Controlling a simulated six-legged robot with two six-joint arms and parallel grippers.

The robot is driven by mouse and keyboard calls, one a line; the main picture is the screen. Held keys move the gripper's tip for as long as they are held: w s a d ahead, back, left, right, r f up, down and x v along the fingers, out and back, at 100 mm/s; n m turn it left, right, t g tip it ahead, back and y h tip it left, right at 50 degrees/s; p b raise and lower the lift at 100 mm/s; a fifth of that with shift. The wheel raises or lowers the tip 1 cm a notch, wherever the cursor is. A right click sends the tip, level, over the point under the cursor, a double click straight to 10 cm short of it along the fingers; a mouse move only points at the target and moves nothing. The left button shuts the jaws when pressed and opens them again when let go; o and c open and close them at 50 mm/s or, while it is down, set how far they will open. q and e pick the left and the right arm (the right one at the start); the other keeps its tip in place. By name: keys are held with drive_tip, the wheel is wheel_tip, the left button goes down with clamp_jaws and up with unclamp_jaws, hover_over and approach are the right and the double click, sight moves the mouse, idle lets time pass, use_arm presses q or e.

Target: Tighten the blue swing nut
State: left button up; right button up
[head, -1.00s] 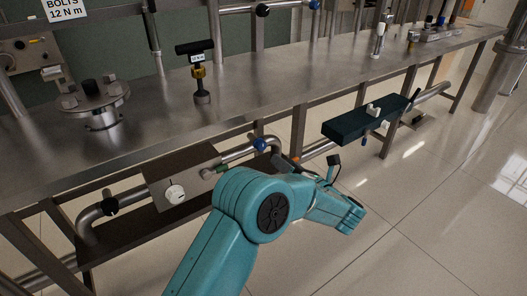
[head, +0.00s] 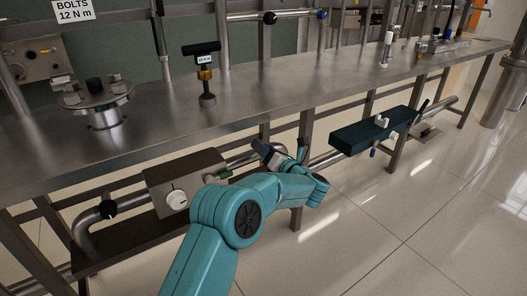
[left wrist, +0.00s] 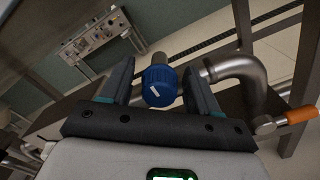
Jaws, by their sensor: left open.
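The blue swing nut (left wrist: 158,86), a ridged blue knob with a white mark, shows in the left wrist view on the end of a metal stem beside a bent steel pipe. It lies between the two dark fingers of my left gripper (left wrist: 158,77), with a small gap on each side. The gripper is open. In the head view my left gripper (head: 279,150) is at the pipe below the bench edge and the nut there is hidden behind it. My right gripper is not in view.
The steel bench (head: 150,130) overhangs the pipe. A brown box with a white dial (head: 177,199) stands left of my arm. A dark teal box (head: 365,137) is to the right. An orange-handled valve (left wrist: 300,115) is right of the gripper. Floor at the right is clear.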

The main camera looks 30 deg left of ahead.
use_arm(q)
drive_tip(key=shift+x, duration=0.75)
drive_tip(key=c, duration=1)
drive_tip(key=shift+c, duration=0.2)
